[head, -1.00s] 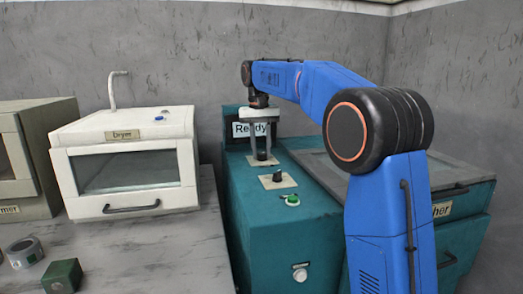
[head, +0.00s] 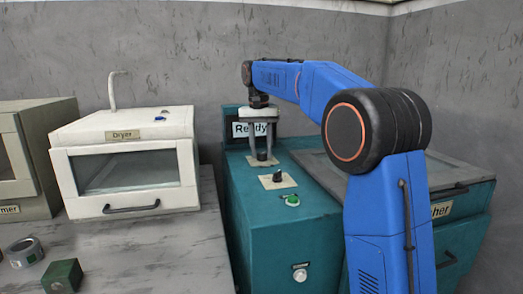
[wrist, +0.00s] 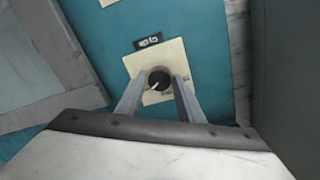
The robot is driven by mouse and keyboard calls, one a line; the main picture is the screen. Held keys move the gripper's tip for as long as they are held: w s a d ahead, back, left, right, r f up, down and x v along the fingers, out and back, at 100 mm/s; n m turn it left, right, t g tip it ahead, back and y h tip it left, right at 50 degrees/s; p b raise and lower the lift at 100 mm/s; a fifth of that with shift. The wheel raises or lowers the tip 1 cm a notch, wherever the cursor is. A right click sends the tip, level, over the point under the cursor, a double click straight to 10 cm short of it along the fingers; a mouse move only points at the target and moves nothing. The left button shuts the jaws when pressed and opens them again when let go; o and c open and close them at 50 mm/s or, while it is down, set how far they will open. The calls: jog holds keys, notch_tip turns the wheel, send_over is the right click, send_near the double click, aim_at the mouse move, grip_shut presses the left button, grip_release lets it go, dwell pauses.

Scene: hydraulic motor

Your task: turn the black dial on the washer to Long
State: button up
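The black dial (head: 262,156) stands on a cream plate (head: 252,161) on top of the teal washer (head: 262,215), towards the back. In the wrist view the dial (wrist: 159,80) shows from above with a white pointer mark. A small dark label (wrist: 149,42) sits beside its plate; I cannot read it surely. My gripper (head: 262,151) is above the dial pointing down, with one finger on each side. In the wrist view the fingers of my gripper (wrist: 160,83) straddle the dial, with what looks like a gap on both sides. The plate's setting marks are partly hidden or too small to read.
A second black dial (head: 280,176) on its own plate and a green button (head: 292,200) sit nearer the front. A display reading "Ready" (head: 243,129) stands behind. A white dryer (head: 125,165) is on the grey table (head: 150,245) at left, with a green block (head: 63,275).

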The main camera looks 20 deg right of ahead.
aim_at(260, 153)
jog(key=shift+o, duration=0.8)
notch_tip(260, 153, up, 12)
jog(key=shift+w+a, duration=0.15)
jog(key=shift+a, duration=0.15)
